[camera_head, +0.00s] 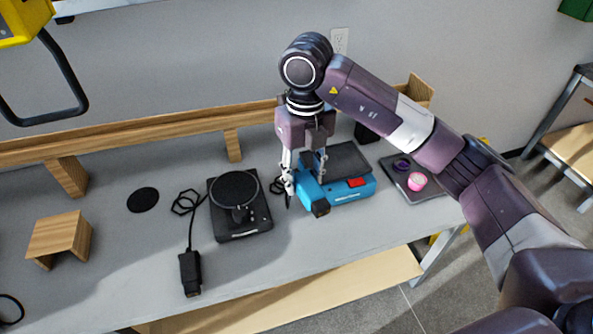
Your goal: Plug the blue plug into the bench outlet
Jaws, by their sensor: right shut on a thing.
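My right gripper (305,186) points down over the middle of the bench. It is shut on the blue plug (308,191), which has a dark end (320,208) facing the front of the bench. The plug is just left of a blue device (350,190) with a red switch and a dark top. Whether the plug still touches the bench is unclear. A pale outlet (339,40) is on the wall behind the bench. I cannot make out an outlet on the bench itself; my right arm covers part of its back. My left gripper is not in view.
A black device (239,204) with a round top stands left of the plug, its cord running to a black plug (190,272). A dark tray (415,184) holds small pink and purple items. A wooden shelf (130,136) runs along the back. The front left bench is mostly clear.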

